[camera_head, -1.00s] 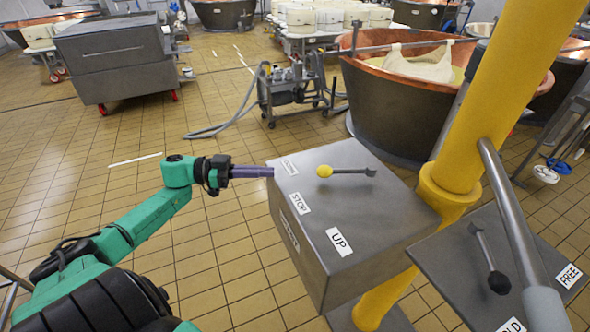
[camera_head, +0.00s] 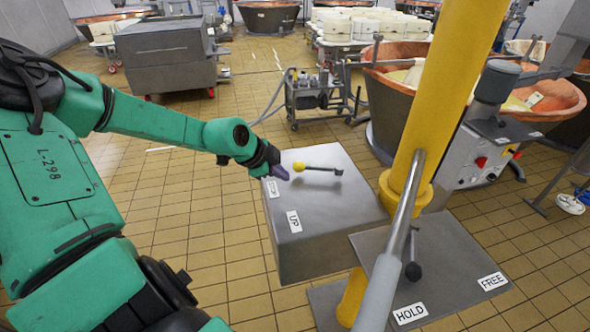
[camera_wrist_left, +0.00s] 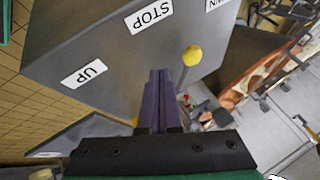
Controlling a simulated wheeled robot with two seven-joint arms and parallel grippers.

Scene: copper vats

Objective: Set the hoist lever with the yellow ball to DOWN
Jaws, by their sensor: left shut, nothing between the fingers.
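The hoist lever (camera_head: 318,169) lies over the top of a grey metal box (camera_head: 330,210), with its yellow ball (camera_head: 299,166) pointing left. The box's labels UP (camera_head: 293,221) and STOP (camera_wrist_left: 149,15) show. DOWN (camera_wrist_left: 218,3) is cut off at the top of the wrist view and hidden in the head view. The lever points roughly toward the DOWN label; I cannot tell whether it sits exactly there. My left gripper (camera_head: 281,174) is shut and empty, its purple fingers close to the ball's left. In the wrist view the ball (camera_wrist_left: 192,55) is right of the fingers, apparently apart.
A yellow post (camera_head: 432,110) with a grey bar (camera_head: 401,215) stands right of the box. A lower plate (camera_head: 450,262) carries a black-knobbed lever (camera_head: 413,271) and HOLD and FREE labels. Copper vats (camera_head: 392,95) and a pump cart (camera_head: 310,92) stand behind.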

